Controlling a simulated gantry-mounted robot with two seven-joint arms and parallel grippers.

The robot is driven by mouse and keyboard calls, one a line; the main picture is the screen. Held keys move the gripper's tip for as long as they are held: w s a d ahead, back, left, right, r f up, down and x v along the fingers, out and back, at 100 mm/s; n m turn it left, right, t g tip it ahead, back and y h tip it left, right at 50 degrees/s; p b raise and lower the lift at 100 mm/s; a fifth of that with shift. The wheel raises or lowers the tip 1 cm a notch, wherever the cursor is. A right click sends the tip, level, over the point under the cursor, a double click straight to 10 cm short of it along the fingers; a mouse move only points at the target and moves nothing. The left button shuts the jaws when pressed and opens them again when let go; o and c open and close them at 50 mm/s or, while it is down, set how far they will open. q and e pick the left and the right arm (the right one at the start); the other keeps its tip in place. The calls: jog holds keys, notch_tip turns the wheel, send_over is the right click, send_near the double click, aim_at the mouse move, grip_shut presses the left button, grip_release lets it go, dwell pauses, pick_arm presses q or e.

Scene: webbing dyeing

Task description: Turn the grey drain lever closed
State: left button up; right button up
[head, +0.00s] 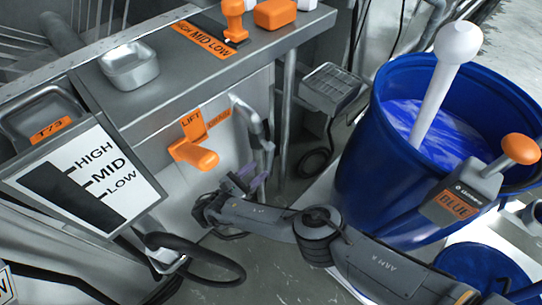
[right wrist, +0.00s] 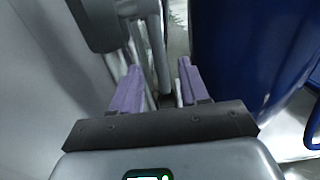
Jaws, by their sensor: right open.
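The grey drain lever (head: 249,118) is a bent bar on the white front panel, right of a small orange label (head: 218,119) whose text is hard to read. My right gripper (head: 253,180) is open below it, its purple fingers pointing toward the panel side. In the right wrist view, a grey bar (right wrist: 158,50), apparently the lever, runs down between and beyond the open fingers (right wrist: 158,88). I cannot tell whether any finger touches it. My left gripper is out of view.
An orange LIFT handle (head: 195,154) projects left of the lever. A blue BLUE-labelled barrel (head: 375,180) of dye stands close on the right, and also shows in the right wrist view (right wrist: 250,50). A HIGH/MID/LOW sign (head: 85,182) and a black hose (head: 205,250) are at left.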

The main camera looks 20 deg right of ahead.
aim_at(266, 163)
jog(key=x, duration=0.3)
jog(key=shift+s+d+f+b, duration=0.15)
jog(key=shift+b, duration=0.2)
jog(key=x, duration=0.3)
jog(key=shift+w+d+b, duration=0.15)
jog(key=shift+w+b, duration=0.2)
jog(key=shift+w, duration=0.1)
jog(key=shift+w+d, duration=0.1)
jog(key=shift+d, duration=0.45)
jog(key=c, duration=0.7)
grip_shut()
